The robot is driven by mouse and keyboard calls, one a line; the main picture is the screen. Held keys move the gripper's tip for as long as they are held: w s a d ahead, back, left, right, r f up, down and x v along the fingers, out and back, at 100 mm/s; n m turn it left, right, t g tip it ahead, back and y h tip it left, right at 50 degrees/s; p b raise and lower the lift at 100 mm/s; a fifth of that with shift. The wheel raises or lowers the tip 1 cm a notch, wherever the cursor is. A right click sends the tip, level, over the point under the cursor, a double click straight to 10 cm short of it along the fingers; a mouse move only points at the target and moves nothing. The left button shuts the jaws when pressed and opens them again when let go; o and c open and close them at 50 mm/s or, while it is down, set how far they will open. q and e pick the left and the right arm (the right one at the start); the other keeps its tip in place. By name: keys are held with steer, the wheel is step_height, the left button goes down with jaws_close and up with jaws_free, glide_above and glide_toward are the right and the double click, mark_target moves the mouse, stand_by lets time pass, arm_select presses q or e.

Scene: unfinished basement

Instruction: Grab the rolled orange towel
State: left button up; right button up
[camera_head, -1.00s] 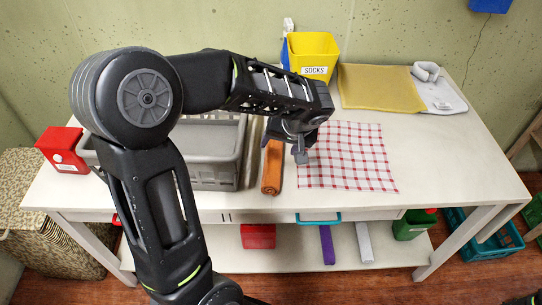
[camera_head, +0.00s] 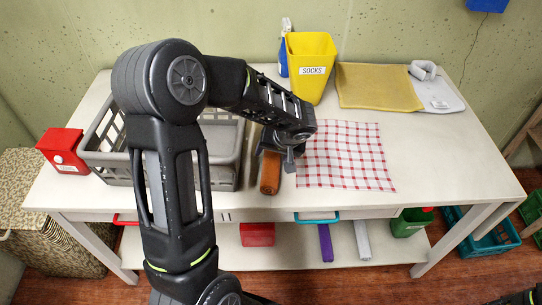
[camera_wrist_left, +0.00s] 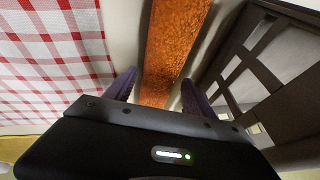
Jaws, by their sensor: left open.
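The rolled orange towel (camera_head: 270,174) lies on the white table between the grey basket and the checked cloth. Its far part is hidden under my left gripper in the head view. My left gripper (camera_head: 281,158) is over the towel. In the left wrist view the towel (camera_wrist_left: 174,45) runs lengthwise between the two fingers of my left gripper (camera_wrist_left: 158,90), which are spread with a gap on each side. I cannot tell how far the fingertips are above the table.
The grey basket (camera_head: 226,185) stands close to the left of the towel. The red-and-white checked cloth (camera_head: 345,157) lies flat on its right. A yellow bin labelled SOCKS (camera_head: 311,62) and a spray bottle (camera_head: 284,50) stand behind. A red box (camera_head: 63,148) stands at the left.

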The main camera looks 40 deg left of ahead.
arm_select(q)
steer(key=shift+f, duration=0.15)
steer(key=shift+c, duration=0.2)
stand_by(0.3)
steer(key=c, duration=1.2)
steer(key=shift+o, duration=0.2)
step_height(320, 180, up, 10)
steer(key=shift+r+b, duration=0.1)
steer(key=shift+b, duration=0.25)
